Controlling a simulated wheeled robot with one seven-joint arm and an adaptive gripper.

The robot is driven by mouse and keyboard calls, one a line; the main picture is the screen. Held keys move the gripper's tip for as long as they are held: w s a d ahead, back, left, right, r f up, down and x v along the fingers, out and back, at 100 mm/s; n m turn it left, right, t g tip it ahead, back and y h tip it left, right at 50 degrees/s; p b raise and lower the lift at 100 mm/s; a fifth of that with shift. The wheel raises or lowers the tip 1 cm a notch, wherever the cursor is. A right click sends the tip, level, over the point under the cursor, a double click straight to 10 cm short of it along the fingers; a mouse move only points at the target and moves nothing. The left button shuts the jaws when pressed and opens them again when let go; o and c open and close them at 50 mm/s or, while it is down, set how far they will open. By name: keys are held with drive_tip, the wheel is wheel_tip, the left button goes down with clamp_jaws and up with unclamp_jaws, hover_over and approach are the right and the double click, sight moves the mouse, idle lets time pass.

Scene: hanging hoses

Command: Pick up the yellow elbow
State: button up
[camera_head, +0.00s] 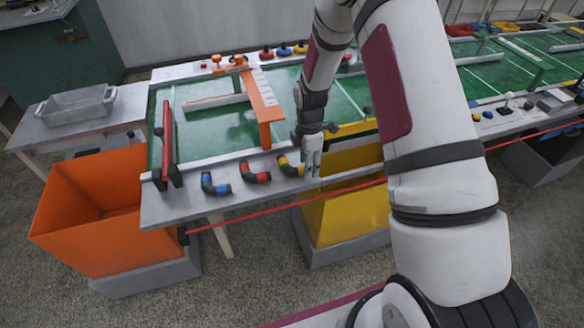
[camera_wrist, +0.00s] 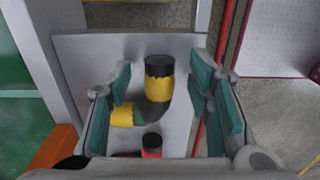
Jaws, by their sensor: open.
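The yellow elbow (camera_head: 288,167) lies on the grey front strip of the table, at the right end of a row of elbows. It is a dark bent piece with yellow bands. In the wrist view the yellow elbow (camera_wrist: 158,95) sits between the two teal-padded fingers, with clear space on both sides. My gripper (camera_head: 311,165) is just right of it in the head view and points down. In the wrist view my gripper (camera_wrist: 165,105) is open and empty, with its fingers on either side of the elbow. I cannot tell the exact height.
A red elbow (camera_head: 255,174) and a blue elbow (camera_head: 213,184) lie to the left on the same strip. The red one's end (camera_wrist: 152,143) shows near the gripper in the wrist view. An orange bin (camera_head: 75,215) and a yellow bin (camera_head: 345,215) stand below the table. A red hose (camera_head: 250,216) runs along the front.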

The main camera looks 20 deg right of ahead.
drive_tip(key=shift+f, duration=0.45)
clamp_jaws()
drive_tip(key=shift+r, duration=0.1)
